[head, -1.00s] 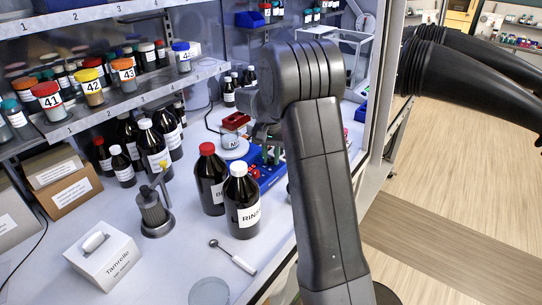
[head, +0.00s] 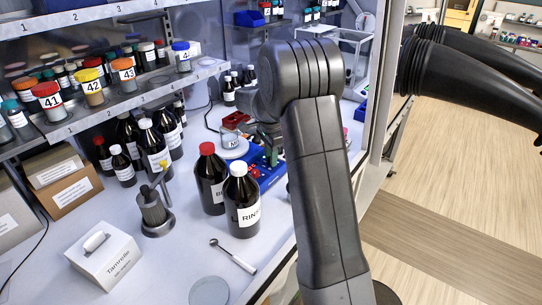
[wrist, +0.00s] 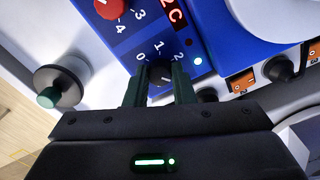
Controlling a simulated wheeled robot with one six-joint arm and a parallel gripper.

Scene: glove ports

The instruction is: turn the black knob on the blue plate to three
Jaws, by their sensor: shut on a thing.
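In the wrist view, my gripper (wrist: 161,92) has its two green fingers shut on the black knob (wrist: 160,70), one on each side. The knob is on the blue plate (wrist: 215,30), with the white numbers 0, 1 and 2 visible around its far side. The near side of the dial is hidden by my fingers and gripper body, and I see no 3 there. I cannot clearly tell where the knob points. In the head view, my gripper (head: 272,155) is down at the blue device, mostly hidden behind my arm.
Another black knob (wrist: 279,68) is to the right, a round knob (wrist: 60,86) to the left. A white-capped bottle (head: 241,200) stands in front.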

